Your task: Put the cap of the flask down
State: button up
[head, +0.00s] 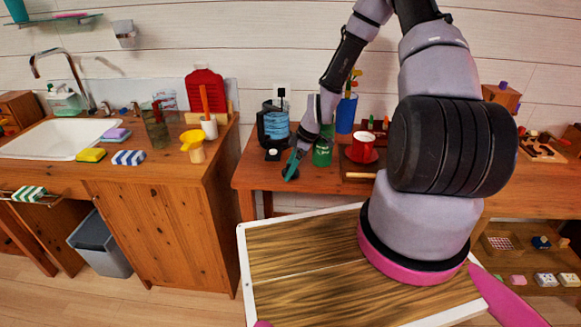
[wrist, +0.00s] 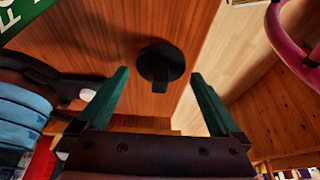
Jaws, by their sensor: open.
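A black round cap (wrist: 161,63) with a raised bar lies on the wooden table in the wrist view, near the table's edge. My gripper (wrist: 159,73) is open, with one teal finger on each side of the cap in the picture. Neither finger visibly touches it. In the head view my gripper (head: 292,165) is low over the left end of the table (head: 252,176). A green container (head: 322,153), possibly the flask, stands just right of it. Green with pale letters (wrist: 20,14) also shows at the top left of the wrist view.
A blue-banded black vessel (head: 276,124) stands close behind my gripper. A red cup (head: 362,147) on a tray and a blue vase (head: 346,114) stand to the right. A gap separates the table from the sink counter (head: 180,175), which holds a yellow cup (head: 194,146).

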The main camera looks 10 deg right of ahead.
jog(key=v, duration=1.2)
jog(key=shift+r, duration=0.2)
jog(key=s+d+r+m+t+h, duration=0.1)
jog(key=s+r+m+h, duration=0.2)
jog(key=r, duration=0.7)
jog(key=s+d+r+m+t, duration=0.15)
jog(key=r+m, duration=0.35)
jog(key=r, duration=0.6)
jog(key=s+a+r+m+t, duration=0.1)
jog(key=s+r+m+t, duration=0.2)
jog(key=s+r+m, duration=0.7)
jog(key=s+r, duration=0.5)
jog(key=s, duration=0.1)
jog(key=shift+s+r+m+y, duration=0.25)
jog(key=shift+r+m+y, duration=0.05)
jog(key=shift+r, duration=0.1)
